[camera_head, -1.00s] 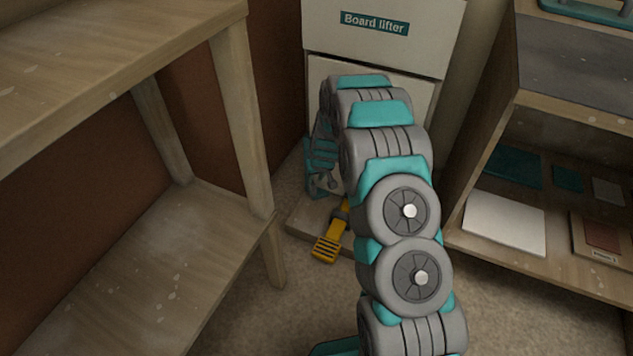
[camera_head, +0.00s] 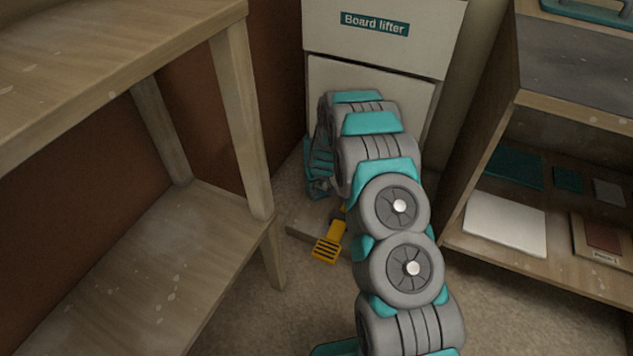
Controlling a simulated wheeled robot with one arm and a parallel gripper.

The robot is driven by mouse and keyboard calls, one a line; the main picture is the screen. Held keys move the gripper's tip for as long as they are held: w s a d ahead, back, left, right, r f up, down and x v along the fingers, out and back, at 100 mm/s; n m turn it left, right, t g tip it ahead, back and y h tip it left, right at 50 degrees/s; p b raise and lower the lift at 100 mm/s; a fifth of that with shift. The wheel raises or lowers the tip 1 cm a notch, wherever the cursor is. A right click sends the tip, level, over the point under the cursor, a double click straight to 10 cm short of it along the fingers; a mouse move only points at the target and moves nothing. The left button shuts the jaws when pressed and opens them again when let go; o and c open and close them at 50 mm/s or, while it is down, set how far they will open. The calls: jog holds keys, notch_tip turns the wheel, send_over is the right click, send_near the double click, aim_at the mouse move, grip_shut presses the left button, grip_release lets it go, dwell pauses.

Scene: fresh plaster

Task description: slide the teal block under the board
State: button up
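The white board (camera_head: 325,75) stands against the back wall, below another white panel with a "Board lifter" sign (camera_head: 375,23). My arm covers much of its lower part, and its bottom edge is hidden. My gripper (camera_head: 320,184) is low in front of the board, at the left of my arm. It shows only partly as teal and grey parts, and its fingertips are not clear. I cannot make out a separate teal block there, so I cannot tell whether anything is held. A yellow lifter with a ribbed pedal (camera_head: 328,249) lies on the floor, partly behind my arm.
A wooden bench (camera_head: 190,250) with a lower shelf and legs stands at the left. A wooden shelf unit (camera_head: 555,265) at the right holds a white sheet (camera_head: 505,224) and several flat pieces. Bare floor (camera_head: 300,310) lies between them.

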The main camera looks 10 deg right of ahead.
aim_at(314, 187)
jog(key=shift+x, duration=2.85)
jog(key=shift+c, duration=0.2)
grip_shut()
